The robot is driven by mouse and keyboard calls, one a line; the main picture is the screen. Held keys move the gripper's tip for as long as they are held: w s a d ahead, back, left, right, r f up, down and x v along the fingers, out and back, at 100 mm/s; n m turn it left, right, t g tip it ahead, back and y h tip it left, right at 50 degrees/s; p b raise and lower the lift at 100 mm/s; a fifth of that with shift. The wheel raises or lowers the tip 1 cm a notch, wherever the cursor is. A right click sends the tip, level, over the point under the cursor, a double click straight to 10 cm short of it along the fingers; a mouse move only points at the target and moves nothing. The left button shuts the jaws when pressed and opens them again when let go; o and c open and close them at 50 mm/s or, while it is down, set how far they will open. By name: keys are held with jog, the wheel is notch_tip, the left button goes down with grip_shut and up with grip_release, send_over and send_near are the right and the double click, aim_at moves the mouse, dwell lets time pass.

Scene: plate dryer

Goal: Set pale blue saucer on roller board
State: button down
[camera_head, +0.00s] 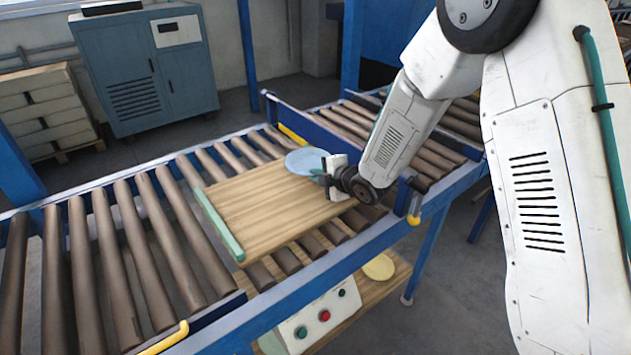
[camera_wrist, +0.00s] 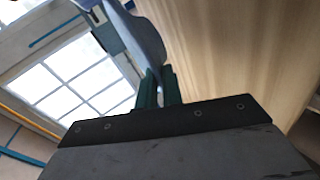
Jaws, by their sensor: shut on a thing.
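The pale blue saucer (camera_head: 306,160) is over the far right corner of the wooden roller board (camera_head: 250,200) in the head view. The board lies on the conveyor rollers and has a green strip along its left edge. My gripper (camera_head: 325,173) is shut on the near right rim of the saucer. In the wrist view the green fingers (camera_wrist: 158,90) pinch the saucer (camera_wrist: 140,38), seen nearly edge-on, with the board (camera_wrist: 235,50) filling the right side. I cannot tell whether the saucer touches the board.
Bare rollers (camera_head: 130,250) run left of the board, between blue side rails (camera_head: 310,280). A yellow disc (camera_head: 379,267) and a control box (camera_head: 320,318) with buttons are on a lower shelf. A blue-grey cabinet (camera_head: 145,70) and a stacked pallet (camera_head: 45,110) stand behind.

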aim_at(318, 194)
jog(key=shift+w+f, duration=0.15)
jog(key=shift+f, duration=1.6)
jog(key=shift+f, duration=0.15)
jog(key=c, duration=1.8)
grip_release()
